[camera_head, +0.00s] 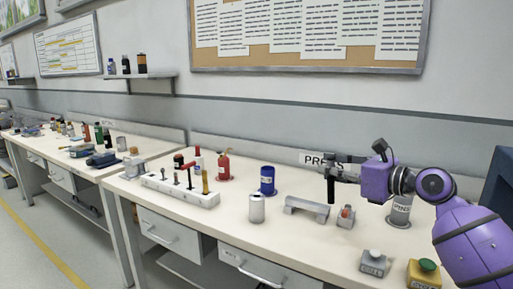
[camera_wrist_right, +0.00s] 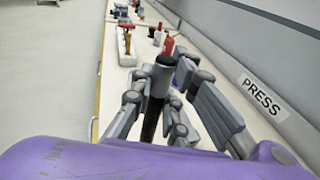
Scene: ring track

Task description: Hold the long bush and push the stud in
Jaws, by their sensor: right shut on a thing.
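My right gripper (camera_head: 342,178) is shut on a dark upright rod (camera_head: 331,187) above the bench, over the area of the grey bracket. In the right wrist view the dark rod (camera_wrist_right: 152,112) stands between the fingers of my right gripper (camera_wrist_right: 158,98); a red shape shows just beyond its top. I cannot tell whether the rod is the long bush or the stud. No second part joined to it is clear. My left gripper is not in view.
On the bench (camera_head: 235,235) stand a grey bracket (camera_head: 307,209), a small red-topped block (camera_head: 346,217), a silver can (camera_head: 257,208), a blue can (camera_head: 267,181), a PINS cup (camera_head: 401,212), a green-button yellow box (camera_head: 424,274) and a white tool rack (camera_head: 180,190).

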